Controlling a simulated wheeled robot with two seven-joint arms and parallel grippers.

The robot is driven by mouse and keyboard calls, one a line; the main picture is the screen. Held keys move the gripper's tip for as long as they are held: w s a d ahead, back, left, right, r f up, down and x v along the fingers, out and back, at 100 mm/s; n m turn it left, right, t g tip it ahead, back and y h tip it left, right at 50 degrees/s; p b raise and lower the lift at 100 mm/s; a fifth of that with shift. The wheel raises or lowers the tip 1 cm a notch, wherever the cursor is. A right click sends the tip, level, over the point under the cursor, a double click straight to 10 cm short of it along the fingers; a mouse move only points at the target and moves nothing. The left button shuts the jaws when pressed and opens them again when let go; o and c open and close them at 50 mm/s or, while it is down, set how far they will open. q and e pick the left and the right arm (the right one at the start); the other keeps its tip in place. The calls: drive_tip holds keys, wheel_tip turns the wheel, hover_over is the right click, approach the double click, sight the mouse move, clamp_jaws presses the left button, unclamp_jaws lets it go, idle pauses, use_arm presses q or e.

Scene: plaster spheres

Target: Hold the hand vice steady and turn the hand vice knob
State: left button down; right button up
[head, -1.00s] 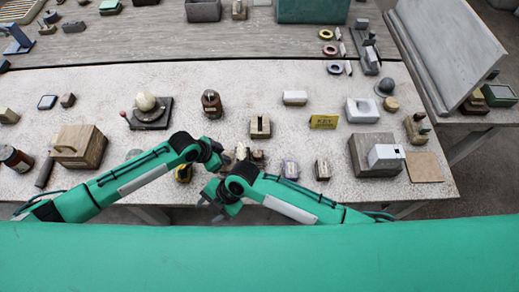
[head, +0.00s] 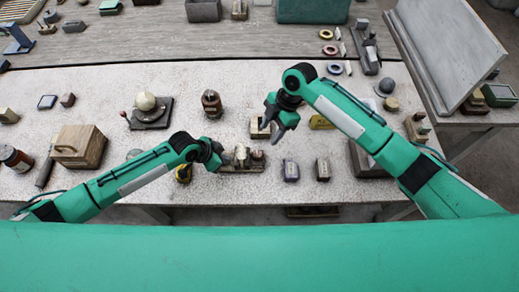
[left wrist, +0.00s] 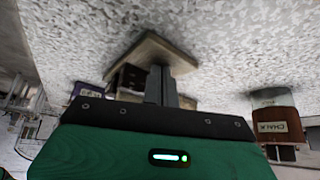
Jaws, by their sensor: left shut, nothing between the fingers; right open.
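What appears to be the hand vice (head: 242,168) is a small brown base with a pale upright piece and a brown block, near the table's front edge in the head view. It is small there, and I cannot make out which part is the knob. My left gripper (head: 222,157) is at its left end, shut and empty; whether it touches is unclear. In the left wrist view the shut fingers (left wrist: 160,85) overlap a brown base with a dark block, partly hidden behind them. My right gripper (head: 272,118) is open and empty, above and right of the vice.
A slotted wooden block (head: 256,129) lies partly under my right gripper. The table between these is bare.

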sight(258, 153)
drive_tip(key=x, duration=1)
drive_tip(key=shift+f, duration=0.15)
drive_tip(key=shift+s, duration=0.1)
drive_tip(key=c, duration=1)
